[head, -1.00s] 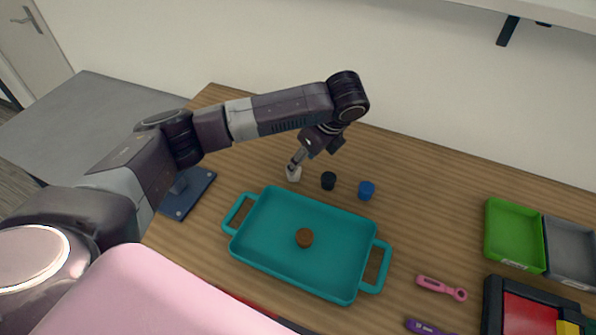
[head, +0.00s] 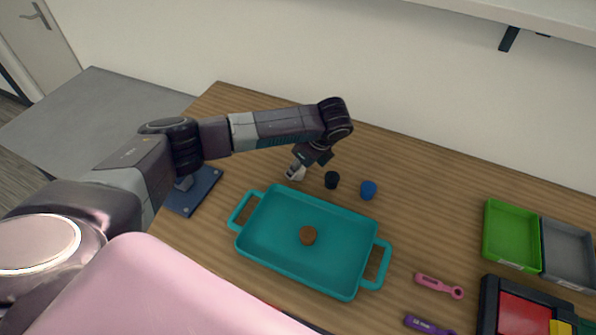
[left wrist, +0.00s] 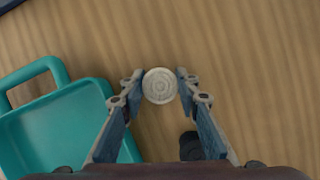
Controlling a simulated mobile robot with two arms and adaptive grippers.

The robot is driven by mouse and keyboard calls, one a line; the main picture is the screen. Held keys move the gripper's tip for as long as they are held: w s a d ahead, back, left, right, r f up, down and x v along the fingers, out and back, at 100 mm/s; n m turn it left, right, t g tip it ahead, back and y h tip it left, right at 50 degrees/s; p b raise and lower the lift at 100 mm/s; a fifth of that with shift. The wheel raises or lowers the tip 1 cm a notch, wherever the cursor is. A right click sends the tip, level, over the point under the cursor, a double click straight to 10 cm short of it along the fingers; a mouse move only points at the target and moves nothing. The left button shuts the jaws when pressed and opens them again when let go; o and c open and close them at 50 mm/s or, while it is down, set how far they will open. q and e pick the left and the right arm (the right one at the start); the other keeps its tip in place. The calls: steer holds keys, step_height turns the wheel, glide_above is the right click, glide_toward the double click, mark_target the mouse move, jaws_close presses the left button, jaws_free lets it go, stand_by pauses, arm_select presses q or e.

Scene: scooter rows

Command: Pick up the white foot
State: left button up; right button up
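The white foot (left wrist: 160,86) shows as a round, ridged disc between the fingertips of my left gripper (left wrist: 159,82) in the left wrist view. The fingers are spread on either side of it, and I cannot make out firm contact. In the head view the left gripper (head: 298,168) points down at the white foot (head: 294,174) on the wooden table, just behind the teal tray, and partly hides it. My right gripper is not in view.
The teal tray (head: 246,247) holds a brown foot (head: 308,235). A black foot (head: 332,180) and a blue foot (head: 368,190) stand close by on the right. Green (head: 512,262) and grey (head: 566,276) bins stand farther right. A pink tool (head: 438,286) lies in front.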

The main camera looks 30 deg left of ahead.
arm_select(q)
steer(key=c, duration=0.6)
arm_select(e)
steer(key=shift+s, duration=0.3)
arm_select(q)
steer(key=shift+r, duration=0.15)
